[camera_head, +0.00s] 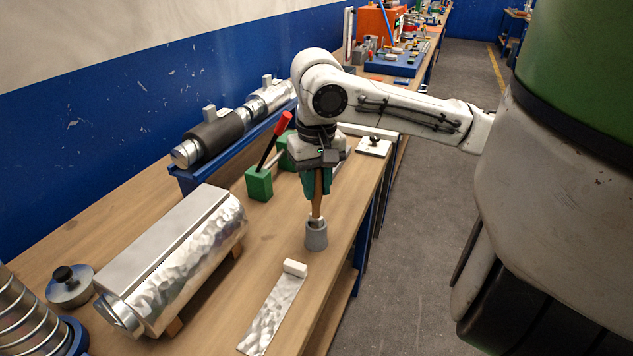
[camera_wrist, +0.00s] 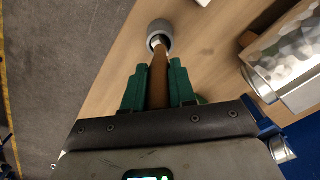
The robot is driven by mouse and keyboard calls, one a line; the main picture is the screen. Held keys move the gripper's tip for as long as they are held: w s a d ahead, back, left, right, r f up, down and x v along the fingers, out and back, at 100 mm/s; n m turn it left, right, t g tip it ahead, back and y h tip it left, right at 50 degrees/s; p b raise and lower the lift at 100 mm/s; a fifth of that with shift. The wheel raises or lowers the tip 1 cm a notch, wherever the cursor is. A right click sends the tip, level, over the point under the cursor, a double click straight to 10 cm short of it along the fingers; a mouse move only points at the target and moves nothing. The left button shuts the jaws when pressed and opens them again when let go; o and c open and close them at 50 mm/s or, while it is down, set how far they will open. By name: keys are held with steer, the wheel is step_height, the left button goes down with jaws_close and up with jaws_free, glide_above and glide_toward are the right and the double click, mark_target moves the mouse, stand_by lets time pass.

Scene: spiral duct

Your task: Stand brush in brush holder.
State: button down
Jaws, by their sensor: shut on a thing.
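My gripper (camera_head: 316,184) has green fingers and points down over the wooden bench. It is shut on the brush (camera_head: 317,207), whose brown handle runs down between the fingers; the handle also shows in the wrist view (camera_wrist: 158,75). The brush holder (camera_head: 316,237) is a grey cup standing on the bench near its right edge, directly below my gripper. In the wrist view the holder (camera_wrist: 159,30) is at the top. The brush's lower end, with a light metal band, is at the holder's mouth. The bristles are hidden, and I cannot tell how deep they sit.
A foil-wrapped duct (camera_head: 175,260) lies on the left of the bench. A foil strip (camera_head: 270,318) lies in front of the holder. A green block with a red-handled lever (camera_head: 262,180) stands behind left. The bench's right edge is close to the holder.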

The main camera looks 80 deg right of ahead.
steer(key=shift+f+b, duration=0.75)
steer(key=shift+f, duration=0.45)
steer(key=c, duration=0.8)
jaws_free()
steer(key=shift+c, duration=0.2)
steer(key=shift+r, duration=0.1)
step_height(320, 180, up, 11)
steer(key=shift+f+p, duration=0.15)
steer(key=shift+p, duration=0.55)
